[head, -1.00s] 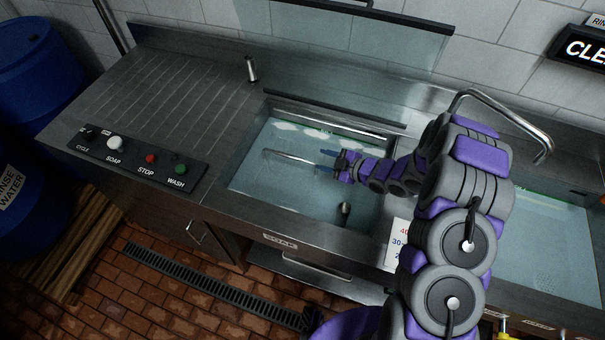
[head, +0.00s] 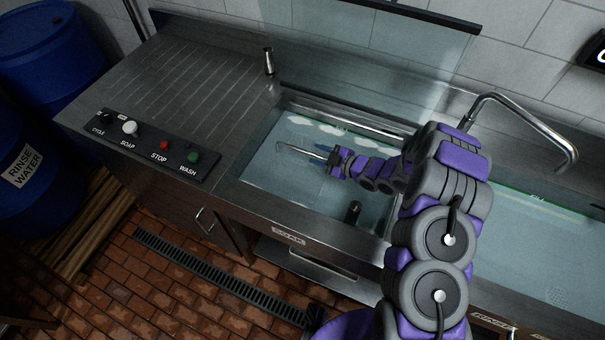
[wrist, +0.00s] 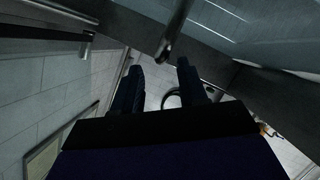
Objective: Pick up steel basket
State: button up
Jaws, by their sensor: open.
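No steel basket can be clearly made out in either view. My gripper (head: 328,157) is over the left sink basin in the head view, pointing left. A thin bent steel rod (head: 297,148) shows just left of its fingers; I cannot tell whether it is part of a basket or whether the fingers touch it. In the wrist view my gripper (wrist: 158,80) has its two dark fingers apart, with nothing seen between them except a dark ring-like shape (wrist: 173,101) farther off. A metal rod (wrist: 174,34) shows beyond the fingertips.
The left basin (head: 258,170) holds water, with a dark upright cylinder (head: 353,211) near its front. A curved faucet (head: 530,120) rises behind the right basin. A button panel (head: 150,143) and a bare drainboard (head: 200,75) lie left. Blue barrels (head: 40,60) stand far left.

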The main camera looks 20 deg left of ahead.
aim_at(307, 153)
jog(key=x, duration=0.3)
jog(key=b+x, duration=0.1)
jog(key=x, duration=0.1)
jog(key=shift+s+f, duration=0.1)
jog(key=shift+s, duration=0.2)
jog(key=shift+c, duration=0.2)
jog(key=shift+d, duration=0.15)
jog(key=shift+c, duration=1.4)
grip_shut()
